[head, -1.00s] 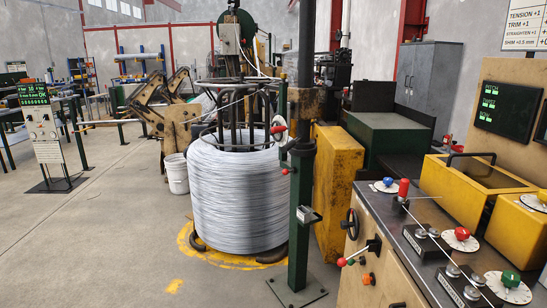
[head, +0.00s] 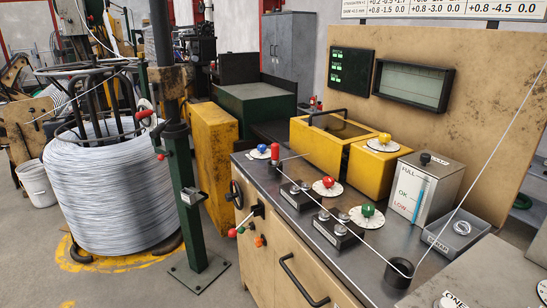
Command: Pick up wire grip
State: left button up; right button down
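I cannot pick out a wire grip for certain. A small grey piece (head: 190,197) sits on the green post (head: 183,178), and I cannot tell whether it is the grip or a holder. The big coil of grey wire (head: 100,195) stands on the floor at the left. A thin wire (head: 372,245) runs over the bench past the rollers to a black round guide (head: 399,272), then up to the right. Neither of my grippers is in view.
The bench (head: 262,190) has red, yellow, green and blue knobs, and levers on its front. A grey tray (head: 440,243) holds a small ring-shaped piece (head: 462,227). A yellow box (head: 325,150) stands at the bench's back.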

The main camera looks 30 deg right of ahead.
aim_at(275, 146)
jog(key=i+z, duration=0.1)
jog(key=z, duration=0.25)
jog(key=i+j+z, duration=0.1)
jog(key=z, duration=0.25)
jog(key=j+z, duration=0.15)
jog(key=z, duration=0.2)
jog(key=i, duration=0.05)
